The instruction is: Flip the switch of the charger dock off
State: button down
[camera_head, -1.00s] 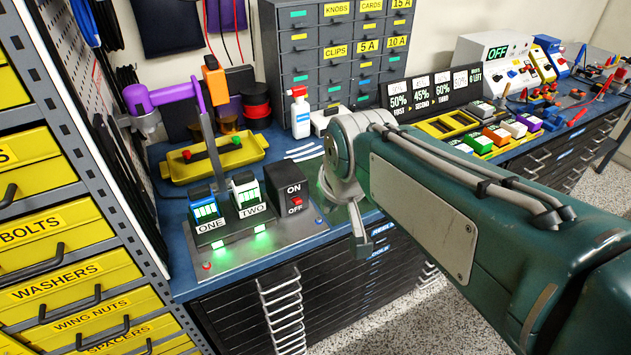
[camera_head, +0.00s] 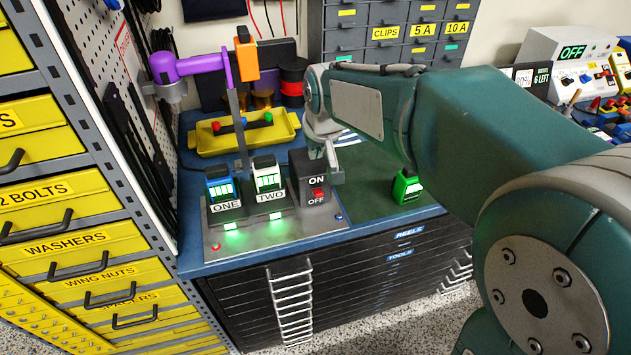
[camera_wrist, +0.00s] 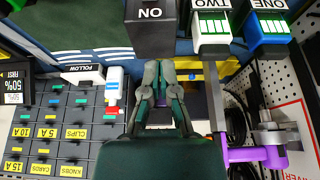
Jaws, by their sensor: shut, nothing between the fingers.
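The charger dock (camera_head: 280,234) is a grey plate at the bench's front, with slots labelled ONE and TWO and green glowing lights. A blue battery (camera_head: 222,186) stands in ONE and a white battery (camera_head: 267,176) in TWO. At its right end is a black switch box (camera_head: 309,168) marked ON and OFF, with a small red switch (camera_head: 317,194) on its front. I cannot tell which way the switch is tipped. My gripper (camera_head: 334,176) is shut and empty, by the box's upper right side. In the wrist view its fingers (camera_wrist: 159,68) point toward the box (camera_wrist: 152,34); the switch is hidden there.
A green battery (camera_head: 406,187) stands on the mat right of the dock. Drawer cabinets (camera_head: 390,45) stand at the back. The bench's front edge is just before the dock.

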send_over(319, 193)
jog(key=w, duration=0.1)
notch_tip(319, 193, down, 9)
jog(key=shift+a+r, duration=0.1)
jog(key=shift+a, duration=0.05)
jog(key=f, duration=0.1)
jog(key=s+f, duration=0.1)
jog(key=f, duration=0.1)
jog(key=shift+s+a+f, duration=0.15)
jog(key=shift+s+d+f, duration=0.25)
jog(key=shift+d+f, duration=0.1)
jog(key=shift+f, duration=0.1)
jog(key=shift+w+f, duration=0.1)
jog(key=shift+w+a+r, duration=0.1)
jog(key=shift+w+r, duration=0.1)
jog(key=shift+r, duration=0.85)
